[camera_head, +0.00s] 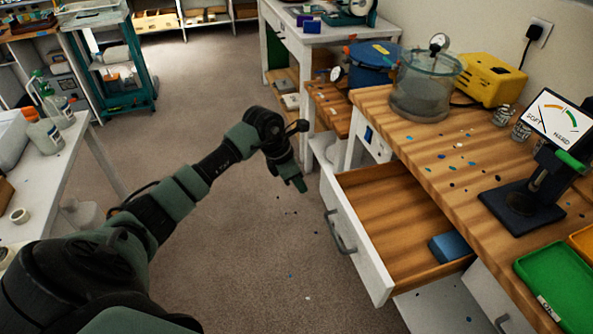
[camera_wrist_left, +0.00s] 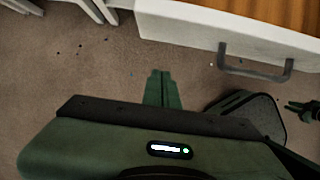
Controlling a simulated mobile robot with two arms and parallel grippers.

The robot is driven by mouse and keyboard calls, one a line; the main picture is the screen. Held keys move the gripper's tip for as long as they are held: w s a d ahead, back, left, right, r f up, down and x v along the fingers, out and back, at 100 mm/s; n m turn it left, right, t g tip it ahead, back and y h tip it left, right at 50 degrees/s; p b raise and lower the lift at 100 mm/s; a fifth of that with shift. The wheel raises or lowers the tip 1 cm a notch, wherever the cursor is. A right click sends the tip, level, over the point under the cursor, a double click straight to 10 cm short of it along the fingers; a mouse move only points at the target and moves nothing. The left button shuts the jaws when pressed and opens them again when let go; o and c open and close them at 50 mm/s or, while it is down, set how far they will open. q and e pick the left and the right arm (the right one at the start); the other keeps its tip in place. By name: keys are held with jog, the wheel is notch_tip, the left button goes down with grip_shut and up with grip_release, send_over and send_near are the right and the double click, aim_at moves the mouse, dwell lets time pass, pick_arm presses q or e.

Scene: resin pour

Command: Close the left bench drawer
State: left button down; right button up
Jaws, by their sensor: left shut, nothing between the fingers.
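The left bench drawer (camera_head: 352,240) is pulled out from under the wooden bench. Its white front with a grey handle (camera_head: 340,232) faces left, and a blue block (camera_head: 450,247) lies inside it. My left gripper (camera_head: 300,186) is shut and empty, pointing down in front of the far end of the drawer front, apart from it. In the left wrist view the gripper (camera_wrist_left: 161,75) shows shut above the floor. The drawer front (camera_wrist_left: 215,32) and its handle (camera_wrist_left: 255,70) are to its upper right there. My right gripper is not in the head view; a dark fingered part at the wrist view's right edge is unclear.
The bench top (camera_head: 425,150) holds a glass chamber (camera_head: 424,90), a yellow pump (camera_head: 487,80), a gauge stand (camera_head: 540,170) and a green tray (camera_head: 555,285). A white table (camera_head: 50,185) stands at left.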

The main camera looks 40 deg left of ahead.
pick_arm(q)
jog(key=w+d+f, duration=0.1)
jog(key=w, duration=0.1)
jog(key=w+d+f+p, duration=0.1)
jog(key=w+d+f, duration=0.1)
jog(key=shift+d, duration=0.1)
dwell(0.4)
